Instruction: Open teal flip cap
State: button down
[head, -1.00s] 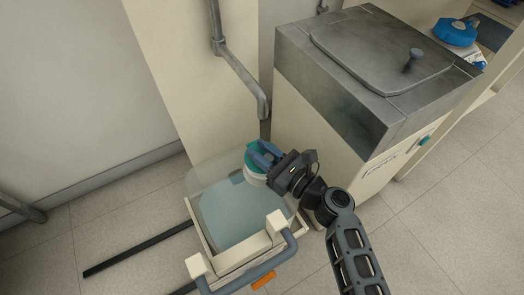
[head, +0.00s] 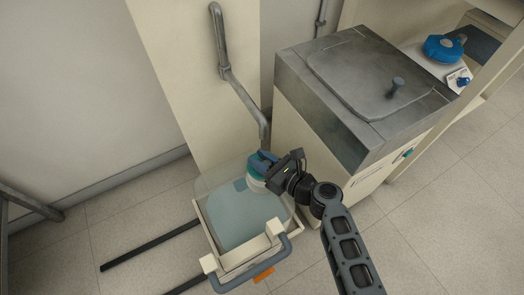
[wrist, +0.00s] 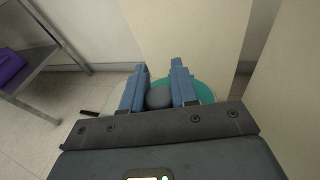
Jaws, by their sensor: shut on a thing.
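A teal flip cap (head: 251,168) sits on a translucent jug (head: 225,215) of bluish liquid, low beside the grey-topped cabinet. My gripper (head: 268,160) is at the cap from the right and hides part of it. In the wrist view, the two blue fingers (wrist: 159,92) are shut on a rounded grey-blue part (wrist: 158,98). The teal of the cap (wrist: 208,92) shows behind and to the right of the fingers. I cannot tell whether the lid is lifted.
The jug stands in a cream carrier (head: 240,262) with a blue-grey handle (head: 262,266). A cabinet with a grey metal top (head: 350,85) is close on the right. A pipe (head: 240,85) runs down the wall behind. A blue flask (head: 442,48) stands far right.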

jog(key=shift+w+a+r+m+g+h+p, duration=0.25)
jog(key=shift+r+g+h+p, duration=0.25)
jog(key=shift+p, duration=1.7)
jog(key=shift+w+a+r+m+g+h+p, duration=0.1)
jog(key=shift+w+r+g+h+p, duration=0.35)
jog(key=shift+p, duration=1.7)
jog(key=p, duration=0.1)
jog(key=g+h+p, duration=0.1)
jog(key=p, duration=0.1)
jog(key=shift+w+a+r, duration=0.15)
jog(key=shift+w+a, duration=0.1)
jog(key=shift+w+a+m+g+h+p, duration=0.25)
jog(key=shift+g+h+p, duration=0.3)
jog(key=shift+p, duration=0.6)
jog(key=shift+w+f, duration=0.15)
jog(key=shift+f, duration=0.05)
